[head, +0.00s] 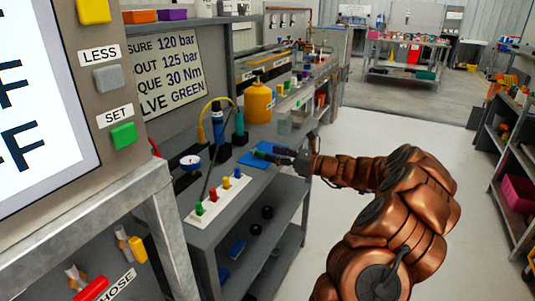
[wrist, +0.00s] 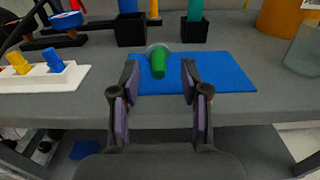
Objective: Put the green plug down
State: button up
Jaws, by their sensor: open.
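The green plug (wrist: 159,67) is on the blue mat (wrist: 225,75), near its back edge, with a pale round end at its far side. It appears to lie with its green end toward me. My gripper (wrist: 160,76) is open, with one finger on each side of the plug and a visible gap to both. In the head view my gripper (head: 277,155) is low over the blue mat (head: 260,153) at the bench edge, and it partly hides the plug there.
A white strip (head: 222,196) with several coloured plugs is left of the mat. Dark square holders (wrist: 131,31) with blue and teal tools stand behind it. A yellow-orange bottle (head: 258,103) stands further back. A pressure gauge (head: 190,162) is at left. Bare bench lies in front of the mat.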

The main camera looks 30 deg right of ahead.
jog(key=v, duration=0.8)
jog(key=shift+s+p, duration=0.2)
jog(key=shift+p, duration=0.15)
jog(key=shift+d, duration=0.15)
